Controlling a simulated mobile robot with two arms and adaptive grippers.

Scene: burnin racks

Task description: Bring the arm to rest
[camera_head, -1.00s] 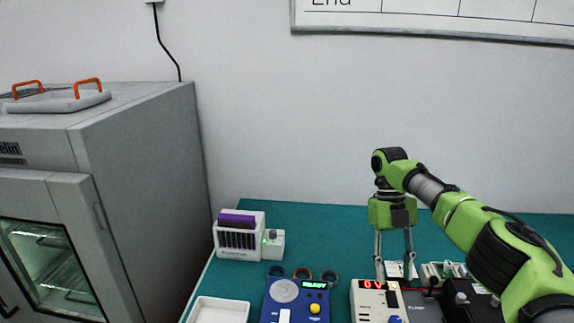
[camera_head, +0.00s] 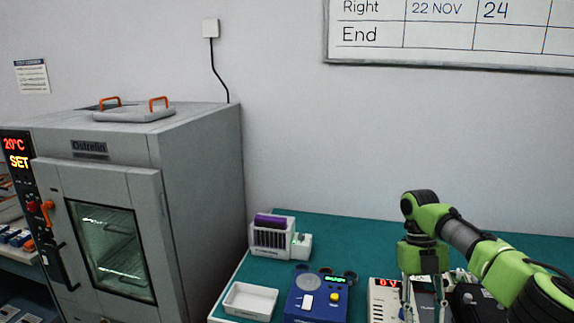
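My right arm comes in from the right, green and black, bent over the teal bench. My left gripper and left arm are not in view.
A grey oven (camera_head: 200,190) showing 20°C and SET stands left. On the teal bench (camera_head: 330,226) are a white rack unit (camera_head: 268,240), a white tray (camera_head: 229,303) and a blue tester (camera_head: 296,309). A whiteboard (camera_head: 450,52) hangs behind. The bench's back strip is clear.

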